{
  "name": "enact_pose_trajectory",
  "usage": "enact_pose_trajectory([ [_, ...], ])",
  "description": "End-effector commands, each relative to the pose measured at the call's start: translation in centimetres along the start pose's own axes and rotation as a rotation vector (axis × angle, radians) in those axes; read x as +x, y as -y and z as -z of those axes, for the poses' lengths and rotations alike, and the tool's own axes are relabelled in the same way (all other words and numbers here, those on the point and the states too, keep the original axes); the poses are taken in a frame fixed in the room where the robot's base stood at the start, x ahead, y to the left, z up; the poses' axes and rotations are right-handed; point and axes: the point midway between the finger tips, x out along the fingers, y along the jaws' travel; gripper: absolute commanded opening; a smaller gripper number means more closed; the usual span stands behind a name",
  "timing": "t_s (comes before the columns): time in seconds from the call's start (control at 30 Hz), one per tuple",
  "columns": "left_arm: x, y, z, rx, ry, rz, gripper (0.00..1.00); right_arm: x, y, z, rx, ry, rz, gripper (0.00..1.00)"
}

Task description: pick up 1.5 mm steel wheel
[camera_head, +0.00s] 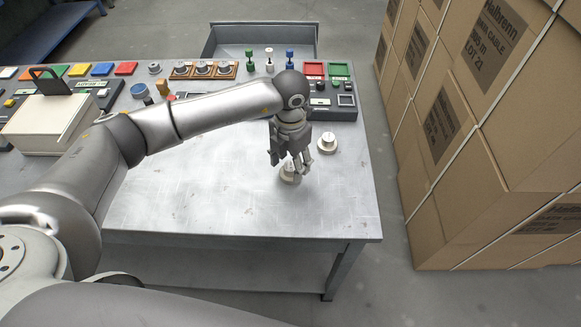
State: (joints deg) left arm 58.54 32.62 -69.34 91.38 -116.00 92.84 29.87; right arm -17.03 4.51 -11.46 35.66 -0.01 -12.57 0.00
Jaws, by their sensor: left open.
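Two small pale round wheels are on the metal table; their labels are too small to read, so I cannot tell which is the 1.5 mm steel wheel. The nearer wheel (289,177) is partly hidden by my left gripper (291,162). The other wheel (327,144) stands a little behind and to the right, with a knob on top. My left gripper points down with its fingers apart, right over or at the nearer wheel; I cannot tell whether it touches. My right gripper is not in view.
Panels with coloured tiles and knobs line the table's (220,205) back. A white box with a black handle (48,122) stands at the left. Green, white and blue pegs (269,60) stand at the back. Stacked cardboard boxes (470,130) rise beyond the right edge. The table's front right is clear.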

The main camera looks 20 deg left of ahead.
Motion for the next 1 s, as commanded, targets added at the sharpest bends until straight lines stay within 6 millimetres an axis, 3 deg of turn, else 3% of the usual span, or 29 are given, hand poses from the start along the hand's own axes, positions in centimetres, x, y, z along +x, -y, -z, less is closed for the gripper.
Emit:
enact_pose_trajectory([
  [0.1,1.1,0.0,0.0,-0.001,0.0,0.0,0.56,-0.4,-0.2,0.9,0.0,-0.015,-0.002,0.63],
  [0.37,1.4,0.0,-0.1,0.001,0.001,0.0,0.56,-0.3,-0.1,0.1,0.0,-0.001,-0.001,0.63],
  [0.77,1.3,0.0,-0.1,0.001,0.002,0.0,0.05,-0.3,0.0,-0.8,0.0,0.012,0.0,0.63],
  [1.0,1.3,0.0,-0.1,0.0,0.003,0.0,0.02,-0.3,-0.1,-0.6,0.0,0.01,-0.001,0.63],
])
